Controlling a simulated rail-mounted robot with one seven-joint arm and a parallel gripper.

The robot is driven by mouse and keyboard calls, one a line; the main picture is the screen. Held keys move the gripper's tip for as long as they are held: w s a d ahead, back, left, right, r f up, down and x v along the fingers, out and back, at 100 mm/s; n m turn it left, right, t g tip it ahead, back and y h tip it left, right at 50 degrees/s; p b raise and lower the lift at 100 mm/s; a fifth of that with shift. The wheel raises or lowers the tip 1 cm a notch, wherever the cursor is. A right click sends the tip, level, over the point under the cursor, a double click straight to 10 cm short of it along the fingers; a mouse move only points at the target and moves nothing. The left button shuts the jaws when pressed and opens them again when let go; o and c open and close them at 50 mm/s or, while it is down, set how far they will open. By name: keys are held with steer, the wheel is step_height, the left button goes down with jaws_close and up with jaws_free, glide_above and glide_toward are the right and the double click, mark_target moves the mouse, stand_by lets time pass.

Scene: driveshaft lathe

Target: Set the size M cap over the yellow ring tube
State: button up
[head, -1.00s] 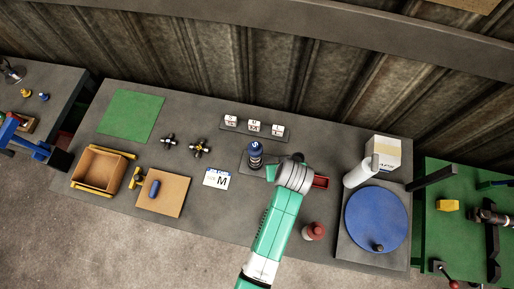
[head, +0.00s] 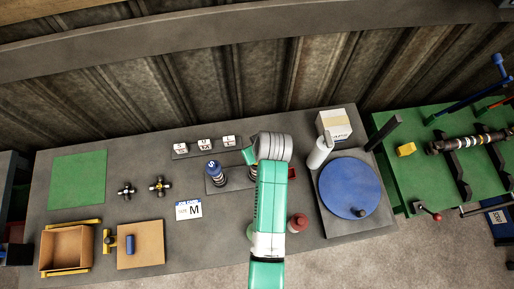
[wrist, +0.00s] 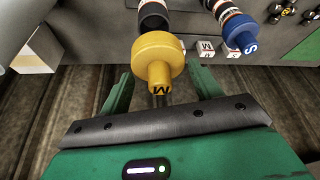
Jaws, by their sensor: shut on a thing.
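The yellow size M cap (wrist: 158,62), marked M on its knob, is between the green fingers of my gripper (wrist: 160,72) in the wrist view. My gripper is shut on it. A dark tube with a pale ring (wrist: 153,14) stands directly behind the cap, in line with it. The cap hides the tube's end, so I cannot tell how far it sits over it. No yellow ring shows clearly. In the head view my gripper (head: 249,156) is over the right part of the tube stand, and the tube there (head: 253,174) is mostly hidden.
A tube with a blue S cap (head: 214,167) stands close to the left, also in the wrist view (wrist: 241,32). Lettered blocks (head: 204,144) sit behind. A size M card (head: 188,210) lies in front. A red-topped thing (head: 297,222), white bottle (head: 319,152) and blue disc (head: 349,188) are right.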

steer(key=shift+f+b, duration=2.25)
steer(key=shift+f, duration=0.85)
steer(key=shift+f, duration=0.15)
steer(key=o, duration=1)
steer(key=shift+o, duration=0.2)
steer(key=v, duration=0.8)
steer(key=shift+f, duration=0.1)
